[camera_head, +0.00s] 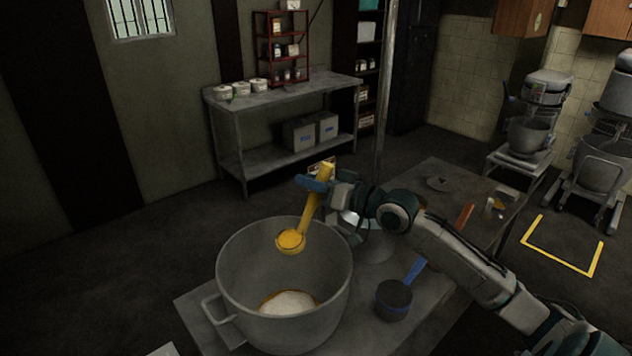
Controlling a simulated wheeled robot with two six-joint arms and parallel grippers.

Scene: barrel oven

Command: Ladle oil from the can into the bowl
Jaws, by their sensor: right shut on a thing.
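My right gripper (318,184) comes in from the right and is shut on the upper handle of a yellow ladle (313,210). The ladle hangs tilted, its cup (291,240) over the inside of a large grey metal bowl (240,262). The cup shows yellow-orange inside. The bowl has a side handle and holds a white heap with a yellowish rim around it. A grey round vessel (376,249) stands behind the bowl, partly hidden by my arm; I cannot tell whether it is the oil can. My left gripper is not in view.
A dark pan with a blue handle (394,299) sits right of the bowl on the grey worktable (432,290). Small items lie at the table's far right. A metal shelf table (290,98) stands at the back wall, mixers (532,135) at right.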

